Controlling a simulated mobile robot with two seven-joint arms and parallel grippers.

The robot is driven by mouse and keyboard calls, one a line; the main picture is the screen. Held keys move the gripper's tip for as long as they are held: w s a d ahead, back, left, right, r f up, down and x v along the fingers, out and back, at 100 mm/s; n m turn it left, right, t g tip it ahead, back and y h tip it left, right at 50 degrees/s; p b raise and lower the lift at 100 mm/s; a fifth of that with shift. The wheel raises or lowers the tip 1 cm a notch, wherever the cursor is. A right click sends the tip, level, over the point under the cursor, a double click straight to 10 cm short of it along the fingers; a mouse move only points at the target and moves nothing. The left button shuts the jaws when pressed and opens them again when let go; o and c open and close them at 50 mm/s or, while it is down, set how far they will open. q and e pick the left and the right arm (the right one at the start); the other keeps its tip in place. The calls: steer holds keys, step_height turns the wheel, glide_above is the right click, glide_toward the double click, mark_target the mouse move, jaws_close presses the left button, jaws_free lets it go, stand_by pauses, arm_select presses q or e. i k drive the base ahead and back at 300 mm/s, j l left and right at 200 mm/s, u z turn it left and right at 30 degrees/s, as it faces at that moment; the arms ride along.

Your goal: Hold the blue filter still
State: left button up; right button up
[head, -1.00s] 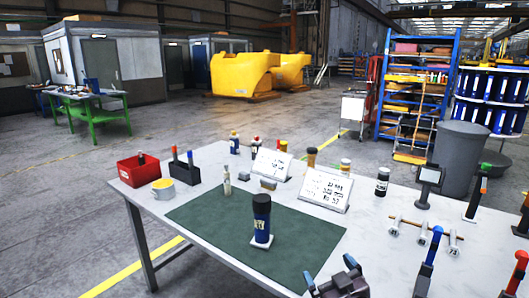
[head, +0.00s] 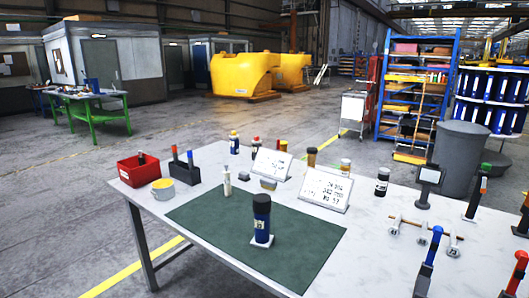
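The blue filter (head: 262,222) is a dark blue cylinder with a black top and a small label on its side. It stands upright on a small white base (head: 262,241) on the green mat (head: 205,222). Nothing is touching the filter's visible sides. Neither my left nor my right gripper shows in the head view.
The white table (head: 390,225) carries a red bin (head: 138,172), a yellow-white tub (head: 163,190), a dark tool holder (head: 184,174) and two white sign boards (head: 325,190). A small rack with hanging weights (head: 423,236) and upright tools (head: 430,258) stand at the right. The mat around the filter is clear.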

mark_target(262, 239)
steer(key=i+j, duration=0.15)
steer(key=j, duration=0.2)
steer(key=i+j, duration=0.15)
steer(key=j, duration=0.2)
steer(key=i+j, duration=0.15)
steer(key=j, duration=0.25)
steer(key=i+j, duration=0.15)
steer(key=j, duration=0.2)
steer(key=i+j, duration=0.15)
steer(key=j, duration=0.2)
steer(key=z, duration=1.2)
